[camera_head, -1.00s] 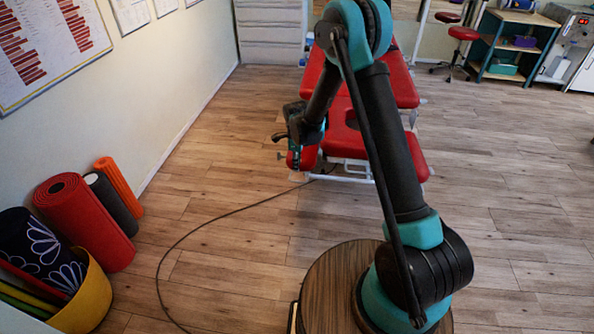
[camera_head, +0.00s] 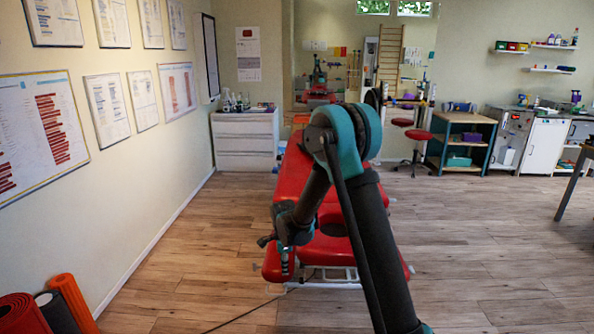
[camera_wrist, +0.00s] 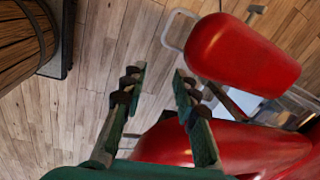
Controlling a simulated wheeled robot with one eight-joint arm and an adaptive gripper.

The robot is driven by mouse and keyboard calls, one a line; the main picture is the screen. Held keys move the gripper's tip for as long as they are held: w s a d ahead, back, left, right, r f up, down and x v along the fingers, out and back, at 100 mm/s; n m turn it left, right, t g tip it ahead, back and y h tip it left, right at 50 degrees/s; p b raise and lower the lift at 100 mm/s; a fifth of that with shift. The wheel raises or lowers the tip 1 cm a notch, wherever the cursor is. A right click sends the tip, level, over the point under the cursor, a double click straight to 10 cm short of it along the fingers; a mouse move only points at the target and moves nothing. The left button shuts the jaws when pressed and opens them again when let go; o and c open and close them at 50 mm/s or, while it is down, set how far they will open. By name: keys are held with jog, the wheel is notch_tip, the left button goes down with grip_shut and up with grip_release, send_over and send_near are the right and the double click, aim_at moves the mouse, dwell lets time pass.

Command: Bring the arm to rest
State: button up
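My arm (camera_head: 366,225) rises from the bottom of the head view, bends at a teal elbow and hangs down on the left. My gripper (camera_head: 284,268) is at the near end of the red treatment table (camera_head: 330,250); its fingers are small and hard to make out there. In the wrist view my gripper (camera_wrist: 160,75) shows two fingers spread apart with nothing between them, only wooden floor behind. The red padding (camera_wrist: 240,55) of the table lies to the right of and below the fingers in that view.
Rolled mats (camera_head: 62,300) stand at the lower left by the wall. A white drawer cabinet (camera_head: 246,143) stands at the back. A red stool (camera_head: 417,136) and a shelf unit (camera_head: 462,140) are at the back right. The floor right of the table is clear.

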jog(key=s+d+r+n+t, duration=0.1)
jog(key=s+d+r+n, duration=0.85)
jog(key=d, duration=0.65)
jog(key=s+d+n+t, duration=0.1)
jog(key=s+d+n, duration=0.2)
jog(key=s, duration=0.5)
jog(key=s+d+r+n, duration=0.1)
jog(key=s+d+n, duration=0.3)
jog(key=s, duration=0.5)
jog(key=shift+s+d+r+t, duration=0.2)
jog(key=shift+d+r+t, duration=0.15)
jog(key=shift+d, duration=0.5)
